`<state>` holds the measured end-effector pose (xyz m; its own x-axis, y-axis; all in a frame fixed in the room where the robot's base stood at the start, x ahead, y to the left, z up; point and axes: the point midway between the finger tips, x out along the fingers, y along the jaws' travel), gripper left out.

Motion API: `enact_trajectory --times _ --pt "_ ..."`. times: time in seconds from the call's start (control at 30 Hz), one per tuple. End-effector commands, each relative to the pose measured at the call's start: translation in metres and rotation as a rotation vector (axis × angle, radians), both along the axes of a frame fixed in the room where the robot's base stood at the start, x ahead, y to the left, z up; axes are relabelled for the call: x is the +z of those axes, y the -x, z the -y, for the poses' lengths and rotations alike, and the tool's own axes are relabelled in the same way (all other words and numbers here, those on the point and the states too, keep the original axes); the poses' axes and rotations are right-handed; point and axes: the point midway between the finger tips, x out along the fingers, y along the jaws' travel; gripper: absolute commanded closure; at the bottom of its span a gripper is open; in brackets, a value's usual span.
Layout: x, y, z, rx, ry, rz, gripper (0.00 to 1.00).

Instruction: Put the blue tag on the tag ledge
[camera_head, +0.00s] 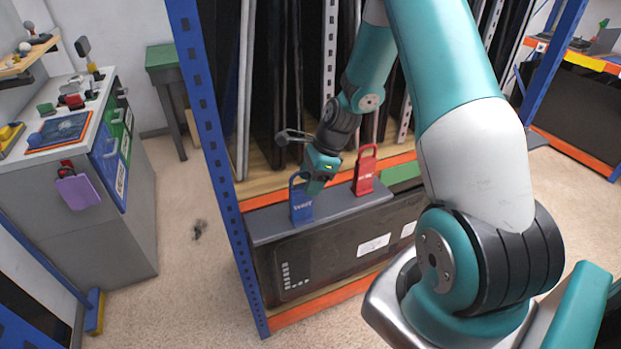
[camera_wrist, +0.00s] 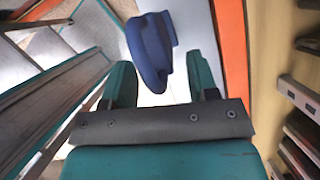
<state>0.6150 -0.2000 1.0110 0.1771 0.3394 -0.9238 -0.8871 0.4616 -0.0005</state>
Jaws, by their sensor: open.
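The blue tag (camera_head: 301,203) stands upright on the left part of the grey tag ledge (camera_head: 340,208), on the front of the rack. My gripper (camera_head: 312,188) is beside the upper part of the blue tag, on its right in the head view. In the wrist view the blue tag (camera_wrist: 152,50) shows ahead of and between the two open fingers (camera_wrist: 161,82), with pale gaps to both sides. I cannot tell whether a finger touches it. The jaws hold nothing.
A red tag (camera_head: 366,171) stands on the same ledge to the right of the blue one. A blue rack post (camera_head: 213,150) rises left of the ledge. Dark panels stand in the rack behind. A grey cabinet (camera_head: 100,210) is at left, with open floor between.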

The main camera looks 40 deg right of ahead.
Motion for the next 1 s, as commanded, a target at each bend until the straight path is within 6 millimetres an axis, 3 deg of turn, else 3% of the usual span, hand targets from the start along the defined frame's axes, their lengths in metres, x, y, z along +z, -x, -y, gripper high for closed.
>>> enact_trajectory --times 0.27,0.37,0.5,0.53,1.0 --pt "-0.0014 -0.0002 -0.0004 0.0 0.0 0.0 0.46" --pt "-0.0013 -0.0002 -0.0004 0.0 0.0 0.0 0.64" --pt "-0.0012 -0.0002 -0.0004 0.0 0.0 0.0 0.97" --pt "-0.0012 -0.0001 -0.0002 0.0 0.0 0.0 1.0" --pt "0.0 -0.0064 -0.0099 -0.014 -0.001 -0.001 1.0"
